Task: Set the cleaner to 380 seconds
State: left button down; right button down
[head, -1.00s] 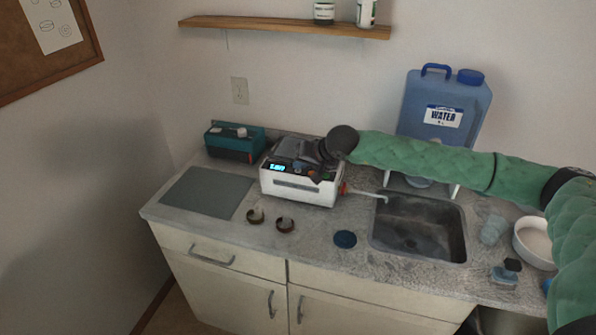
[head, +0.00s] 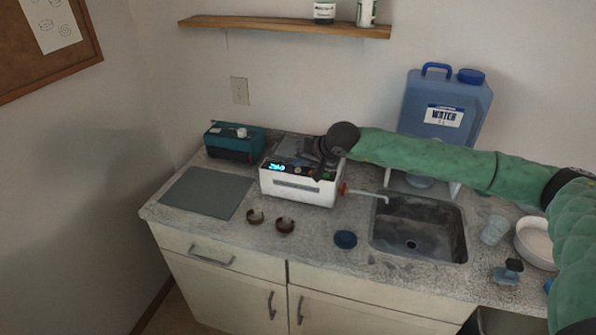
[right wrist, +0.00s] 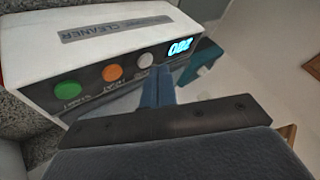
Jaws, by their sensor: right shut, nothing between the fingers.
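The cleaner (head: 300,188) is a white box with a dark control panel, on the counter left of the sink. Its lit display (head: 290,168) is small in the head view. In the right wrist view the display (right wrist: 180,47) is upside down and seems to read 280. Beside it there are a white button (right wrist: 146,61), an orange button (right wrist: 112,73) and a green button (right wrist: 68,90). My right gripper (right wrist: 160,76) is shut and empty, its blue fingertips close to the white button; contact cannot be told. My left gripper is not in view.
A teal box (head: 235,142) stands behind the grey mat (head: 207,192). The sink (head: 418,225) and a blue water container (head: 445,108) are to the right.

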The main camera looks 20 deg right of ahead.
jog(key=shift+r, duration=0.25)
jog(key=shift+r, duration=0.1)
jog(key=shift+r, duration=2.45)
